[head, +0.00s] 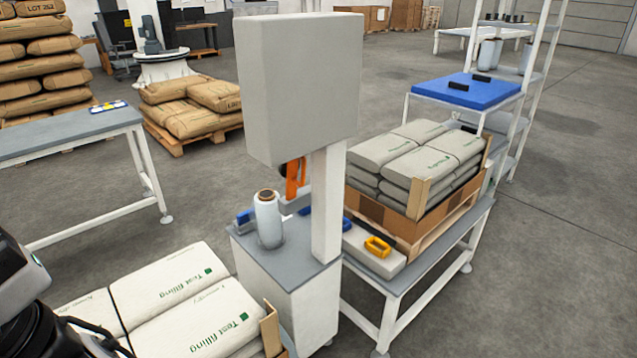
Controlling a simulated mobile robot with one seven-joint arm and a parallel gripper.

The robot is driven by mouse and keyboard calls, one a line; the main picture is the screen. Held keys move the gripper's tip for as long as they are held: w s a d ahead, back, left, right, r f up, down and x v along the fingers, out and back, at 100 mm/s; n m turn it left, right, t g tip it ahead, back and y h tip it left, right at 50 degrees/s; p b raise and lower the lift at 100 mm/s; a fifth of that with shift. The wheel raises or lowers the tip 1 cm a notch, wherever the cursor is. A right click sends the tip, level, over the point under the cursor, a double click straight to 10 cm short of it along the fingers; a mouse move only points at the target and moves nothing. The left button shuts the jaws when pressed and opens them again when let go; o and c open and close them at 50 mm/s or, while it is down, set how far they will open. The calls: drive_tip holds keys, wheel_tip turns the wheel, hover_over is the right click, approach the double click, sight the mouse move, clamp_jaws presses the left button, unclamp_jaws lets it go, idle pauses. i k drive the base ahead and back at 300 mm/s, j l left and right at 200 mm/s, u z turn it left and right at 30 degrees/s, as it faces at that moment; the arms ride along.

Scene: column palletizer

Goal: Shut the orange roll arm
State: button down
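The orange roll arm (292,181) shows in the head view just under the large grey box-shaped housing, left of the white post. Only a short upright part of it shows; the housing and post hide the rest, and I cannot tell whether it is open or shut. A roll of clear film (268,219) stands upright on the grey top of the white cabinet (285,275), in front of the orange arm and a little left of it. Dark links of my own arm show at the lower left edge. My gripper is not in view.
Sacks (185,306) are stacked at the lower left, close to the cabinet. Right of the post, a white-legged table (398,282) carries a box of sacks (415,165) and a yellow-orange handled item (377,246). A grey table (75,131) stands left. Floor is clear at far right.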

sight(289, 170)
drive_tip(key=i+l, duration=0.1)
drive_tip(key=l, duration=0.25)
drive_tip(key=i+l+u, duration=0.15)
drive_tip(key=l, duration=0.55)
drive_tip(key=i+l+u, duration=0.25)
drive_tip(key=i+l, duration=0.25)
drive_tip(key=i, duration=0.2)
